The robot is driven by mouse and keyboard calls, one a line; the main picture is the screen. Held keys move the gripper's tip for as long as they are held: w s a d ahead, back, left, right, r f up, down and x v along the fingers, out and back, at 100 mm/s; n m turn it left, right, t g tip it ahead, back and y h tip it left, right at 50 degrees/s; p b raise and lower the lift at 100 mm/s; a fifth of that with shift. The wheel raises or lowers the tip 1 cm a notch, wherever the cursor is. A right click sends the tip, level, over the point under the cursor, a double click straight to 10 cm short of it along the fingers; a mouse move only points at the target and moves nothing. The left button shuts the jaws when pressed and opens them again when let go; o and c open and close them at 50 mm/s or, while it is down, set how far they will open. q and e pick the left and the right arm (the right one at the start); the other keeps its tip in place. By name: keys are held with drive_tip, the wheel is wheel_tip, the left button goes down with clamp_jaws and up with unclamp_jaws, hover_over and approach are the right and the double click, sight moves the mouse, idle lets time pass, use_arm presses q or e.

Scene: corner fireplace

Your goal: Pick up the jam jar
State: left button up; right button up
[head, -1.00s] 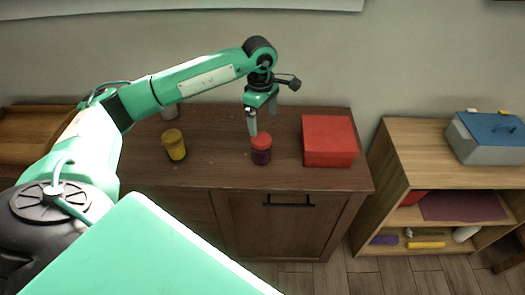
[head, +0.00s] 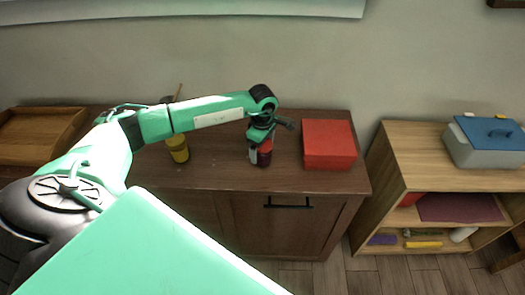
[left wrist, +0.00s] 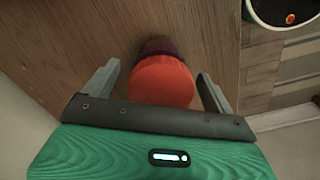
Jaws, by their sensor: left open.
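The jam jar (head: 265,158), with a red lid and dark purple contents, stands upright on the dark wooden cabinet top (head: 225,175). My left gripper (head: 261,150) is low over the jar in the head view and partly hides its lid. In the left wrist view the jar's red lid (left wrist: 163,82) lies between the two spread fingers of my left gripper (left wrist: 158,70), with a gap on each side. The gripper is open and holds nothing. My right gripper is not in view.
A red box (head: 329,146) stands close to the right of the jar. A yellow jar (head: 178,150) stands to the left. A wooden tray (head: 40,135) is at the far left. A low shelf (head: 420,160) bears a grey toolbox with a blue lid (head: 485,145).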

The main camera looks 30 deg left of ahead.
use_arm(q)
drive_tip(key=shift+f, duration=0.7)
drive_tip(key=c, duration=1.3)
drive_tip(key=shift+r, duration=0.1)
